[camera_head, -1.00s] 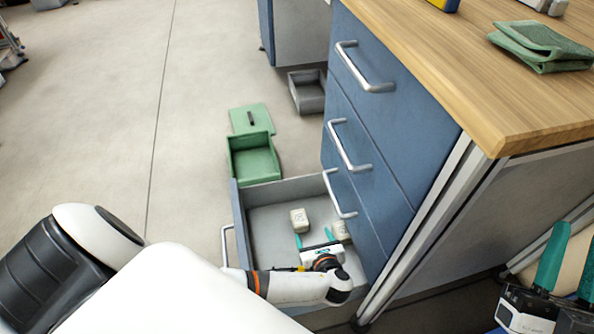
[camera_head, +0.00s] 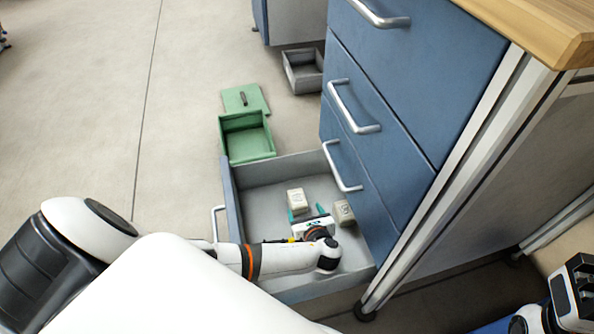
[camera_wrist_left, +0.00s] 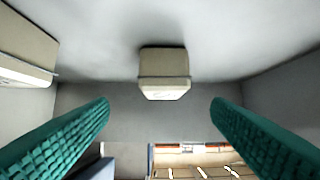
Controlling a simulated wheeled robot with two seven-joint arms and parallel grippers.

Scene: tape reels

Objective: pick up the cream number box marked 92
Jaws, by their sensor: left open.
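Two small cream boxes lie in the open grey bottom drawer (camera_head: 268,200). In the head view one cream box (camera_head: 296,198) is just beyond my left gripper and the other cream box (camera_head: 343,213) is to its right. Their markings are too small to read, so I cannot tell which is 92. My left gripper (camera_head: 307,211) is inside the drawer, its teal fingers apart and empty. In the left wrist view one box (camera_wrist_left: 164,72) is centred ahead between the fingers, apart from them; another box (camera_wrist_left: 25,48) is at the left edge.
The blue cabinet (camera_head: 400,110) with silver handles rises right of the drawer. A green open box (camera_head: 247,137) and its green lid (camera_head: 243,99) lie on the floor behind the drawer. A grey tray (camera_head: 303,70) is farther back.

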